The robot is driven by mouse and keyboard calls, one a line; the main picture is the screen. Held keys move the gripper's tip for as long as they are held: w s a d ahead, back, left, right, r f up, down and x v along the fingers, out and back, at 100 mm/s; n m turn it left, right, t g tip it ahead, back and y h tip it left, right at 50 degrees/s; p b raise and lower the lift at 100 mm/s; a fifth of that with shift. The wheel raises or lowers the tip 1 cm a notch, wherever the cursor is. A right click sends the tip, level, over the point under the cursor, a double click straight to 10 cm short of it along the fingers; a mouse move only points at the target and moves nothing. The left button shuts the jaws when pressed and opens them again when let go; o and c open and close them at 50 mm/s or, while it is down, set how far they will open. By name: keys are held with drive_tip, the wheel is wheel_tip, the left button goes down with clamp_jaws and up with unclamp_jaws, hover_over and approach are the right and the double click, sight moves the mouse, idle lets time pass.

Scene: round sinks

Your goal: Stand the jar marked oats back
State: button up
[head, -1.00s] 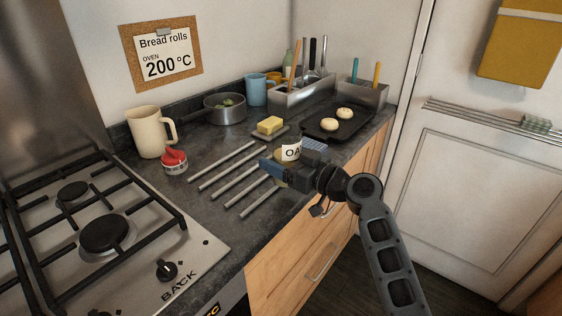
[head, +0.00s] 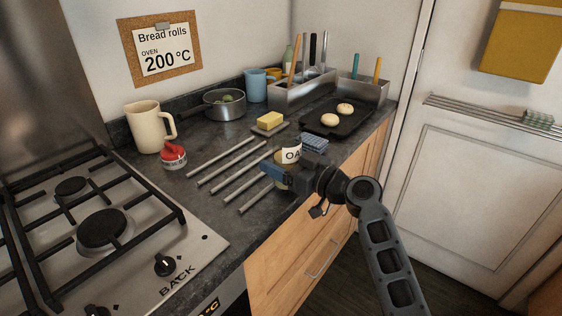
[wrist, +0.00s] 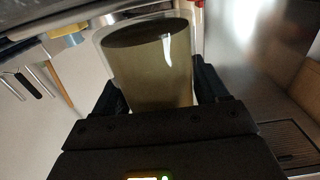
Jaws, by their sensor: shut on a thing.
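The jar marked "OA" (head: 291,155), its remaining letters hidden, is at the front of the counter beside the metal bars. My gripper (head: 276,174) is shut on the jar. In the wrist view the jar (wrist: 150,75) is a clear vessel with brownish contents, held between the two dark fingers (wrist: 155,92). I cannot tell whether its base touches the counter.
Several metal bars (head: 228,165) lie left of the jar. Behind are a butter dish (head: 269,124) and a black tray (head: 333,122) with two rolls. The hob (head: 100,240) is at left.

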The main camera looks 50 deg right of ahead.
drive_tip(key=shift+f, duration=0.15)
drive_tip(key=o, duration=1.4)
drive_tip(key=shift+r+p, duration=0.9)
drive_tip(key=shift+p, duration=0.15)
drive_tip(key=s+b, duration=0.1)
drive_tip(key=s, duration=0.3)
drive_tip(key=s+b, duration=0.1)
drive_tip(key=s, duration=0.3)
drive_tip(key=s+b, duration=0.2)
drive_tip(key=s, duration=0.2)
drive_tip(key=shift+d+f, duration=0.1)
drive_tip(key=shift+f, duration=0.2)
